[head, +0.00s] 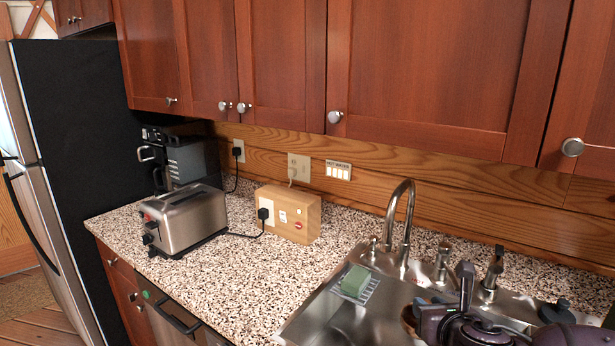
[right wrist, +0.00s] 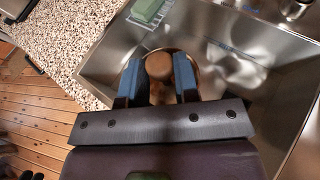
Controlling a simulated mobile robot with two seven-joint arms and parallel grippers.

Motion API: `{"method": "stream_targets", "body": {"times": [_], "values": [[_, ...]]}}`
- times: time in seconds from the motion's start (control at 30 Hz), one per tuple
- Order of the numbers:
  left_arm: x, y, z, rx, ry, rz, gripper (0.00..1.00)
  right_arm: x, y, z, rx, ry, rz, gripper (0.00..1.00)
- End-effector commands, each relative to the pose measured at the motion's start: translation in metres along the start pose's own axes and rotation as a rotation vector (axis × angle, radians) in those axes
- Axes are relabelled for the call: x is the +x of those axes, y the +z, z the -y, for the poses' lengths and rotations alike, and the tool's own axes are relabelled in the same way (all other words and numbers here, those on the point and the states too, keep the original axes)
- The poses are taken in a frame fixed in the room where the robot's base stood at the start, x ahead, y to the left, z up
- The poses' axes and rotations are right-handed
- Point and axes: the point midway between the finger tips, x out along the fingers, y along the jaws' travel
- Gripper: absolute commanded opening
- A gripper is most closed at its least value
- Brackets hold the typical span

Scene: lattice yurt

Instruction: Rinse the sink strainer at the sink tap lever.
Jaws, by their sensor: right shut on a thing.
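My right gripper (head: 440,308) is over the sink basin (head: 345,318) at the lower right of the head view. In the right wrist view its blue fingers (right wrist: 160,75) are shut on a round brownish metal thing with a rim, which looks like the sink strainer (right wrist: 166,62). Most of its lower part is hidden by the fingers and gripper. The curved metal tap (head: 408,205) stands behind the basin, beyond the gripper. A short metal lever (head: 441,262) stands just right of it. No water stream is visible. My left gripper is not in view.
A green sponge (head: 355,281) lies on a rack (head: 371,288) at the sink's back left edge; it also shows in the wrist view (right wrist: 147,10). A soap dispenser (head: 493,268) stands right of the tap. A toaster (head: 183,220) and wooden box (head: 288,212) stand left on the speckled counter.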

Motion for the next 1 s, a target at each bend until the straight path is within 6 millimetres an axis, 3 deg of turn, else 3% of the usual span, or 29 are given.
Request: {"method": "stream_targets", "body": {"times": [0.27, 0.5, 1.0], "values": [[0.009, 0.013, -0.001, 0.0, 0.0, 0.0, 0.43, -0.051, -0.042, -0.032, 0.035, -0.069, -0.001, 0.04], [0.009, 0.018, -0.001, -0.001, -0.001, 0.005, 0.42, -0.054, -0.065, -0.031, 0.034, -0.08, 0.002, 0.04], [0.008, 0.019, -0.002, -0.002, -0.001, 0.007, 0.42, -0.054, -0.065, -0.03, 0.032, -0.081, 0.004, 0.04]]}}
